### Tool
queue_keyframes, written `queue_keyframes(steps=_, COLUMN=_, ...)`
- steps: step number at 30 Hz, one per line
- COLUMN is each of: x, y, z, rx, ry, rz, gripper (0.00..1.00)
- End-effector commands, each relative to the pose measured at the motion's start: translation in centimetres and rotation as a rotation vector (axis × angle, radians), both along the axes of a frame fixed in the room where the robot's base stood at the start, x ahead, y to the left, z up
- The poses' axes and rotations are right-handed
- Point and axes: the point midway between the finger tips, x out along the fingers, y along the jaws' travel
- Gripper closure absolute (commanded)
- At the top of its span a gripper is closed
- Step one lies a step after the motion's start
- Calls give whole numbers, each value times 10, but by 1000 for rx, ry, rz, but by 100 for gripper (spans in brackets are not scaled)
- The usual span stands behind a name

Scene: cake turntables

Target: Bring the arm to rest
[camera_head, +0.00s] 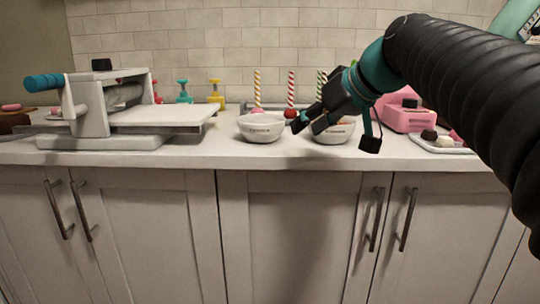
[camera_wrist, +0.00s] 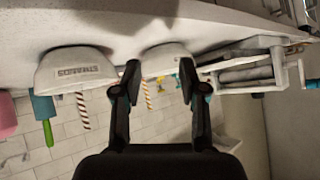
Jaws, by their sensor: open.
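My gripper (camera_head: 312,124) is at the end of my arm, which comes in from the right in the head view. It is open and hangs over the front of the counter near two white bowls. In the wrist view its fingers (camera_wrist: 159,72) are spread apart, with nothing held between them. The left bowl (camera_head: 262,136) is mostly clear in the head view. The right bowl (camera_head: 335,136) is partly hidden by the gripper. In the tilted wrist view, a labelled bowl (camera_wrist: 72,70) shows left of the fingers and another bowl (camera_wrist: 165,57) shows beyond them.
A grey and white roller machine (camera_head: 105,115) with a teal handle stands at the left of the counter (camera_head: 225,156). Striped sticks (camera_head: 291,88) stand behind the bowls. A pink appliance (camera_head: 403,116) and a tray of small pieces (camera_head: 450,149) are at the right.

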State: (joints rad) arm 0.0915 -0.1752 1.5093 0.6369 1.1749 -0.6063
Motion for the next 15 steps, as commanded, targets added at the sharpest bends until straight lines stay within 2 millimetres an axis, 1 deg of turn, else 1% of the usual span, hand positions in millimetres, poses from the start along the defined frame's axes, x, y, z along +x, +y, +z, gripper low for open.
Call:
queue_keyframes(steps=1, x=-18, y=-3, z=-17, rx=-15, ry=36, rz=-37, gripper=58)
queue_keyframes(steps=5, x=-53, y=-15, z=-64, rx=-55, ry=117, rz=-136, gripper=58)
queue_keyframes(steps=8, x=-84, y=-25, z=-103, rx=-91, ry=173, rz=-213, gripper=58)
queue_keyframes(steps=9, x=-97, y=-30, z=-120, rx=-107, ry=194, rz=-244, gripper=58)
queue_keyframes(steps=11, x=-118, y=-37, z=-146, rx=-132, ry=223, rz=-290, gripper=58)
queue_keyframes(steps=12, x=-132, y=-43, z=-163, rx=-150, ry=240, rz=-319, gripper=58)
queue_keyframes(steps=14, x=-151, y=-50, z=-189, rx=-174, ry=263, rz=-361, gripper=58)
queue_keyframes(steps=15, x=-164, y=-55, z=-205, rx=-191, ry=276, rz=-385, gripper=58)
